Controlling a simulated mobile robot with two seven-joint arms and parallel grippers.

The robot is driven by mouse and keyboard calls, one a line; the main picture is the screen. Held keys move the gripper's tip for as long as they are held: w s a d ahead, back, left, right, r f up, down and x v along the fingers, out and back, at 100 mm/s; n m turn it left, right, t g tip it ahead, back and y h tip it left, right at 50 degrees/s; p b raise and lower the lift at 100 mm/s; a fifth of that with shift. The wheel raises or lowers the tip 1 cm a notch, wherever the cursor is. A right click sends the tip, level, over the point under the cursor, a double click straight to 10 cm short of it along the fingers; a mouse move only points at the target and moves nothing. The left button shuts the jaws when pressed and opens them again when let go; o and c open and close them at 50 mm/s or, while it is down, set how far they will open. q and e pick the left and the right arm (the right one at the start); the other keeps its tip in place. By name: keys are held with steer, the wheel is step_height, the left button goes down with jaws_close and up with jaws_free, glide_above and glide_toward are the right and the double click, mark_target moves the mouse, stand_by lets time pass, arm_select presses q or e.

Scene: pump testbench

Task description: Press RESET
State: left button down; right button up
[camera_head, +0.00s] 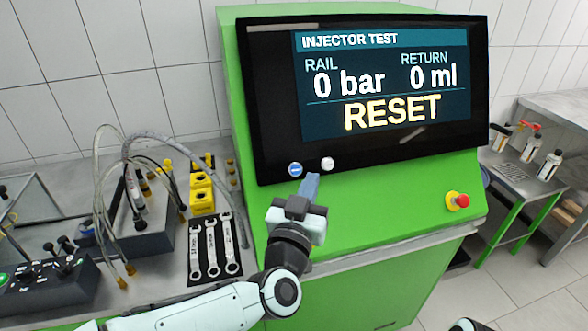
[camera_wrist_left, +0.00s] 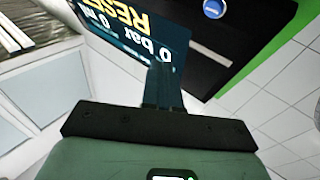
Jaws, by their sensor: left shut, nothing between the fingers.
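The testbench display (camera_head: 385,85) reads INJECTOR TEST, RAIL 0 bar, RETURN 0 ml, with RESET in large yellow letters. Below the screen, on the black frame, are a blue button (camera_head: 295,169) and a white button (camera_head: 327,163). My left gripper (camera_head: 311,180) is shut and empty, its blue-grey fingertips just below and between the two buttons. I cannot tell whether it touches the panel. In the left wrist view its fingers (camera_wrist_left: 163,85) cover part of the screen; the blue button (camera_wrist_left: 213,8) shows at the top, and the white button is not seen there. My right gripper is not in view.
A red emergency knob (camera_head: 460,201) on a yellow base sits on the green cabinet (camera_head: 400,200) at right. Wrenches (camera_head: 211,248) lie on a black mat left of my arm, near yellow blocks (camera_head: 202,194) and hoses. Bottles stand on a far-right table.

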mark_target(296, 170)
arm_select(q)
steer(key=shift+w+a+f+b, duration=0.4)
steer(key=shift+w+f, duration=0.25)
steer(key=shift+w, duration=0.6)
steer(key=shift+w+a+f+b, duration=0.3)
steer(key=shift+w+a+f, duration=0.25)
steer(key=shift+w, duration=0.75)
steer(key=shift+w+a+f+b, duration=0.35)
steer(key=shift+w+f, duration=0.4)
steer(key=shift+w, duration=0.5)
steer(key=shift+w, duration=0.1)
steer(key=shift+w+f, duration=0.2)
steer(key=shift+w, duration=0.05)
steer(key=shift+w+a+f+b, duration=0.2)
steer(key=shift+w+b, duration=0.1)
steer(key=shift+w, duration=0.15)
steer(key=shift+s, duration=0.1)
stand_by(0.3)
steer(key=shift+s+d+r, duration=0.25)
steer(key=shift+s+r, duration=0.15)
steer(key=shift+s, duration=0.3)
